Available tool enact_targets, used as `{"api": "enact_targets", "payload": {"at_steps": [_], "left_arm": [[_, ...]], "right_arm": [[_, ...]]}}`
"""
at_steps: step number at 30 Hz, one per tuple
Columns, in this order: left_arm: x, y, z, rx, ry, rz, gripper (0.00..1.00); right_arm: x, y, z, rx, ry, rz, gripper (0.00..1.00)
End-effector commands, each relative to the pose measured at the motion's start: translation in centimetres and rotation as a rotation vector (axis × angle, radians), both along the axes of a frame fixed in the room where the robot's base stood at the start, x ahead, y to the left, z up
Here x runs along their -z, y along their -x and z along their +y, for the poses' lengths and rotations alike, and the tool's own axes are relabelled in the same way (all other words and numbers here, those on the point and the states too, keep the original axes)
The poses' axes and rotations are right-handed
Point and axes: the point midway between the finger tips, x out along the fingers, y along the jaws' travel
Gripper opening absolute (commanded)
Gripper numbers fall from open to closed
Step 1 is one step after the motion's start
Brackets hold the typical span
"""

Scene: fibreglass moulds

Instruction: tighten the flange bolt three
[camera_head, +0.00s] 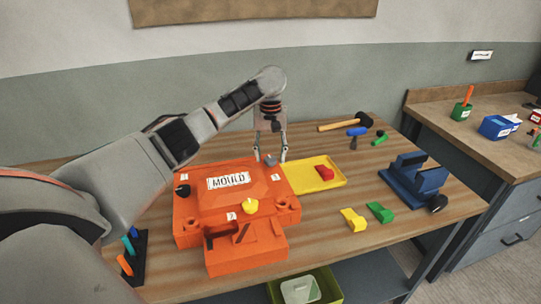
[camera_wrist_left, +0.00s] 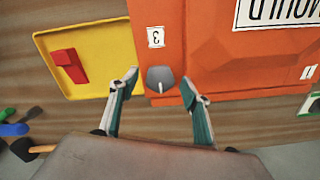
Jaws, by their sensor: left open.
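The orange mould (camera_head: 185,222), labelled MOULD, lies on the wooden table. A grey bolt knob (camera_wrist_left: 160,78) sits at its edge beside a label marked 3 (camera_wrist_left: 155,37); the knob also shows small at the mould's far right corner in the head view (camera_head: 270,159). My left gripper (camera_wrist_left: 160,82) is open, with one fingertip on each side of the grey knob in the picture and gaps to both. In the head view the left gripper (camera_head: 271,158) points down at that corner. Whether the fingertips are level with the knob I cannot tell. My right gripper is not in view.
A yellow tray (camera_head: 296,187) holding a red block (camera_head: 325,173) adjoins the mould. A blue vise (camera_head: 425,180), mallet (camera_head: 345,123) and green block (camera_head: 380,212) stand to the right.

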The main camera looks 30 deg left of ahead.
Motion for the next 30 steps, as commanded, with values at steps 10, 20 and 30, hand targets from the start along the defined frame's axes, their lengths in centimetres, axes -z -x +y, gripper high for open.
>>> {"api": "enact_targets", "payload": {"at_steps": [10, 20, 30], "left_arm": [[-0.01, 0.0, -0.01, 0.0, 0.0, 0.0, 0.09], [0.01, 0.0, -0.04, 0.058, 0.001, 0.001, 0.09], [0.04, 0.01, -0.1, 0.308, 0.001, 0.001, 0.09]], "right_arm": [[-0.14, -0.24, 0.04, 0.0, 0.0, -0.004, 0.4], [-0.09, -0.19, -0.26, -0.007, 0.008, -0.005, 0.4], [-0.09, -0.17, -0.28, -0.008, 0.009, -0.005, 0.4]]}}
